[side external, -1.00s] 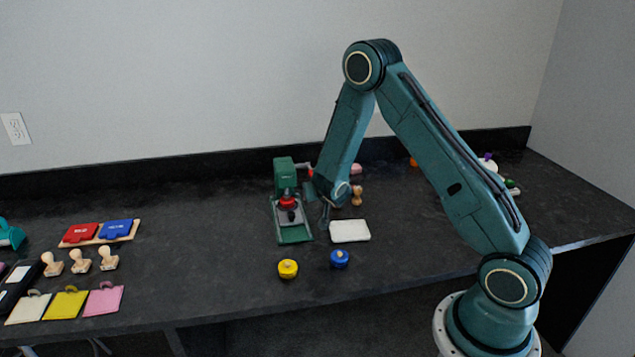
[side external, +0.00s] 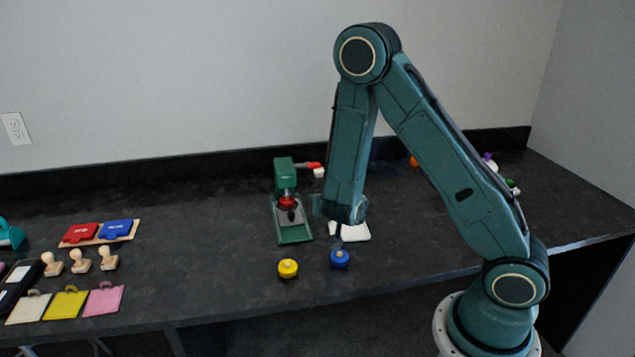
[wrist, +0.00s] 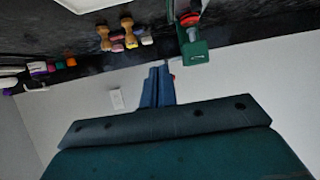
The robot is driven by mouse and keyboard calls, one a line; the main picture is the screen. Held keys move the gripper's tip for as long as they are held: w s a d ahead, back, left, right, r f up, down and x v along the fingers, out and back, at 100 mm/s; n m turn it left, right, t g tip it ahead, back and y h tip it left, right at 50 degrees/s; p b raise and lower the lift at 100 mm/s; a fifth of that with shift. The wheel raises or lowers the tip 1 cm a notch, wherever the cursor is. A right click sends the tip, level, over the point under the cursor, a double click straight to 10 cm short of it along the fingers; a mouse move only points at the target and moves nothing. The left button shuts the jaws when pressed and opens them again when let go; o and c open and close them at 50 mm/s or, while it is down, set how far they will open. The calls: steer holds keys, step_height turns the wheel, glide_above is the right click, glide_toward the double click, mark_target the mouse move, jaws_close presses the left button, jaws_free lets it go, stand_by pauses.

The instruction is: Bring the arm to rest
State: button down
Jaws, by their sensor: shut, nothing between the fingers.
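My gripper (side external: 337,236) hangs from the nearly upright forearm in the side view, in front of the white pad and to the right of the green press. It looks shut and empty. It overlaps the blue round piece's surroundings in the picture; I cannot tell the exact height above the table. In the wrist view the gripper's fingers (wrist: 158,84) are together with nothing between them. The elbow is bent high above the table.
The green press (side external: 292,232) with a red lever stands left of my gripper. A white pad (side external: 356,233), a blue round piece (side external: 339,259) and a yellow one (side external: 288,268) lie close by. The table between is clear.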

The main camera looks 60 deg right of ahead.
steer(key=shift+r, duration=0.1)
stand_by(0.3)
steer(key=s+a+r+n+g+y, duration=0.1)
steer(key=s+a+r+n+y, duration=0.3)
steer(key=s+a+r, duration=0.4)
steer(key=s+a+r+n+g+y, duration=0.2)
steer(key=s+a+r+n+y, duration=0.2)
steer(key=s+a+r, duration=0.4)
steer(key=s+r+n, duration=0.1)
steer(key=s+r, duration=0.2)
steer(key=s, duration=0.4)
steer(key=shift+r+y, duration=0.2)
steer(key=shift+y, duration=0.2)
